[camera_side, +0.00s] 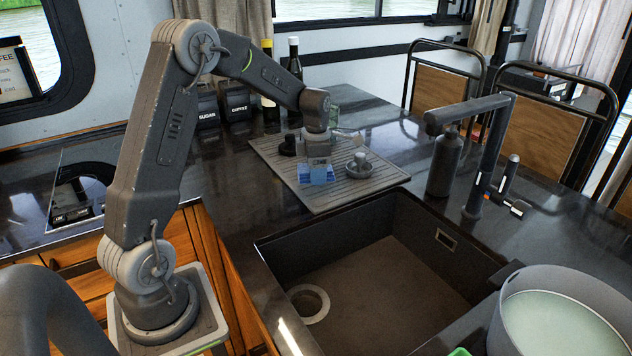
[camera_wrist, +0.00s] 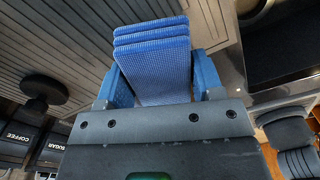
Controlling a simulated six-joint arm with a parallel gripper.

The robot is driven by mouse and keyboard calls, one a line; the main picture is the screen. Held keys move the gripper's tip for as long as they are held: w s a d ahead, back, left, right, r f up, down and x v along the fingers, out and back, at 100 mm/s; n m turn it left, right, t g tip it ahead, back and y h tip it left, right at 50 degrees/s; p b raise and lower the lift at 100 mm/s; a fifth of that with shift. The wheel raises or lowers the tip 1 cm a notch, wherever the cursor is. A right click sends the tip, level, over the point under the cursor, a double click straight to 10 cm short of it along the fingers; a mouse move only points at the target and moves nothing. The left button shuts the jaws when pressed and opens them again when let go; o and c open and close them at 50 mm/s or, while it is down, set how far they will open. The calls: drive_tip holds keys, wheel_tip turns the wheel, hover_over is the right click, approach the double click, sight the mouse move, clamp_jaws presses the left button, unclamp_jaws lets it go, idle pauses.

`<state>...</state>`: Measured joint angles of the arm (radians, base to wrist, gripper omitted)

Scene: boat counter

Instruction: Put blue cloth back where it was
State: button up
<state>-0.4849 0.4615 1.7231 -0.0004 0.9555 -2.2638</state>
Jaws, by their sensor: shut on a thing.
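The blue cloth (camera_wrist: 155,62) is folded in several layers and sits between the two blue fingers of my gripper (camera_wrist: 163,80) in the wrist view. In the side view my gripper (camera_side: 317,172) points down over the grey ribbed drying board (camera_side: 351,196), and the cloth shows as a small blue patch there. My gripper is shut on the cloth. I cannot tell whether the cloth touches the board. The gripper hides part of it.
A dark knob-like object (camera_side: 288,146) stands left of my gripper, and a small grey pot (camera_side: 359,166) stands right of it. The sink (camera_side: 385,260) opens in front, with a tap (camera_side: 470,150) and a dark bottle (camera_side: 444,165) beside it. Canisters (camera_side: 236,104) stand behind.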

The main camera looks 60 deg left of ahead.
sight(316, 190)
drive_tip(key=shift+f, duration=1.8)
drive_tip(key=shift+f, duration=0.2)
drive_tip(key=o, duration=1)
drive_tip(key=shift+c, duration=0.2)
